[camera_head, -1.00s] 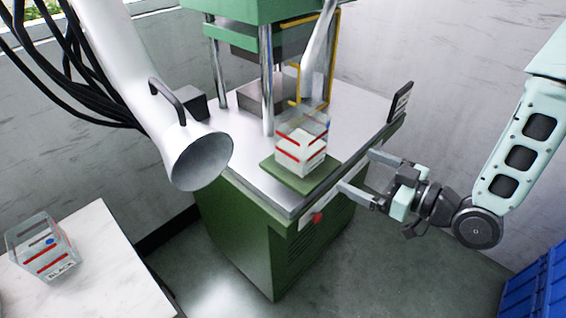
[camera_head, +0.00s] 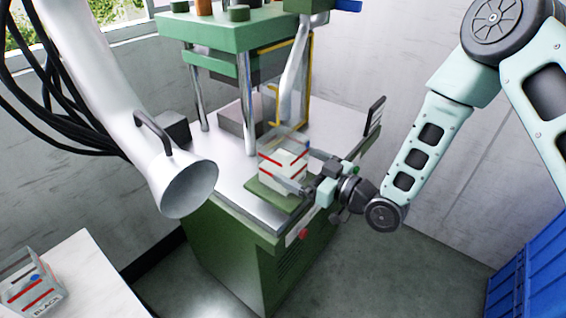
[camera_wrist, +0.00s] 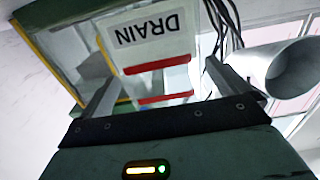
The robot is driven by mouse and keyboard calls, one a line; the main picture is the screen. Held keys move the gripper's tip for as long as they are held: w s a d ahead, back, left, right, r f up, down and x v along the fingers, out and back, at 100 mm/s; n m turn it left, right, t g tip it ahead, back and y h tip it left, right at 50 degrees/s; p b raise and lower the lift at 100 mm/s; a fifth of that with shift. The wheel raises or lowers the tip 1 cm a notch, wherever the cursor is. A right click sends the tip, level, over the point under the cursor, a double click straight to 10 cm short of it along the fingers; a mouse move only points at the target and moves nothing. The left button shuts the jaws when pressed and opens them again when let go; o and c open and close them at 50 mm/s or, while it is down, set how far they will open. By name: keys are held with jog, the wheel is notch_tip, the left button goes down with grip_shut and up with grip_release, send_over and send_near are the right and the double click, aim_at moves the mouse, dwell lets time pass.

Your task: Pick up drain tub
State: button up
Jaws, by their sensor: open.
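The drain tub (camera_head: 283,172) is a clear box with red bands and whitish contents. It stands upright on a green pad (camera_head: 256,194) at the front of the press table. My gripper (camera_head: 292,167) is open and has come in from the right, with one finger along each side of the tub. In the wrist view the tub (camera_wrist: 158,62) shows an upside-down "DRAIN" label and two red bands. It lies between my two spread fingers (camera_wrist: 170,78). Whether either finger touches the tub I cannot tell.
The green press (camera_head: 215,32) with its columns stands behind the tub. A white extraction hood (camera_head: 190,188) hangs to the left. Another clear tub, marked "BLACK" (camera_head: 32,283), sits on a white table at lower left. A blue crate (camera_head: 540,270) is at lower right.

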aim_at(285, 151)
jog(key=p+x, duration=0.2)
jog(key=x, duration=0.2)
jog(key=shift+w+a+r, duration=0.15)
jog(key=shift+a+r, duration=0.05)
jog(key=shift+w+a+f, duration=0.1)
jog(key=shift+w+a, duration=0.1)
jog(key=shift+a, duration=0.05)
jog(key=shift+c, duration=0.3)
jog(key=c, duration=1)
jog(key=shift+c, duration=0.2)
